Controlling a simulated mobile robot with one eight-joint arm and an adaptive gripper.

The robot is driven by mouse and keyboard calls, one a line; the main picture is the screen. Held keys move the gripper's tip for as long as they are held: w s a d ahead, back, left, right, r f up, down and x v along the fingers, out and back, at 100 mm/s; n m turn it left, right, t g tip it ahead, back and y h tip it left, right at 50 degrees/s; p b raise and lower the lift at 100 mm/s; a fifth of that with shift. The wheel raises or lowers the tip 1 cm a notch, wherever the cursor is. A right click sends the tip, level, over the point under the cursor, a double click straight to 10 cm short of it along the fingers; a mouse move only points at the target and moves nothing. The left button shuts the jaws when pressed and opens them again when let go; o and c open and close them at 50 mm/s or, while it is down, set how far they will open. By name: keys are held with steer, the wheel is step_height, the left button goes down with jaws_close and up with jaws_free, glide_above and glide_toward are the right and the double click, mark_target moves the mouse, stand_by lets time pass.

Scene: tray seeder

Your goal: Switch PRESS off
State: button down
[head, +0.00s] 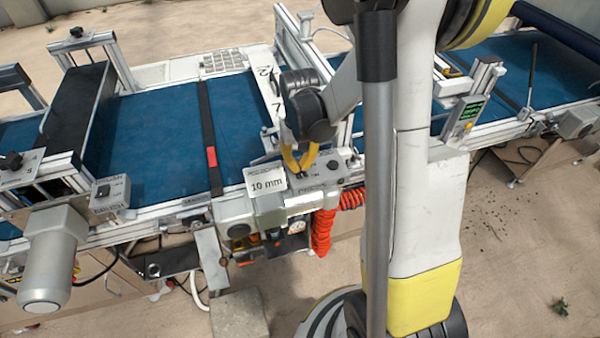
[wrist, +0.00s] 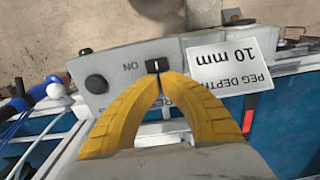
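A grey control box (wrist: 115,75) fills the upper middle of the wrist view. It carries a small black switch knob (wrist: 154,65) with a white mark, and an upside-down "ON" label is beside it. The name label below the knob is mostly hidden by my fingers, so I cannot read it as PRESS. My gripper (wrist: 156,76) has its yellow fingertips drawn close together, one on each side of the knob, and looks shut on it. In the head view my gripper (head: 299,172) reaches down to the box (head: 330,172) on the machine's front rail.
A white "10 mm" peg depth sign (head: 266,185) stands beside the box, close to my fingers; it also shows in the wrist view (wrist: 232,65). A round black knob (wrist: 96,84) sits on the same box. An orange coiled hose (head: 322,232) hangs below. The blue belt (head: 150,140) lies behind.

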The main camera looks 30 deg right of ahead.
steer(key=shift+r+p, duration=2.25)
steer(key=shift+r, duration=1.1)
steer(key=shift+a+r, duration=0.25)
steer(key=shift+r, duration=0.1)
steer(key=s+a+r+n+t+b, duration=0.3)
steer(key=s+a+r+t+b, duration=0.4)
steer(key=s+a, duration=0.3)
steer(key=a+r, duration=0.1)
steer(key=a, duration=0.2)
steer(key=shift+s, duration=0.4)
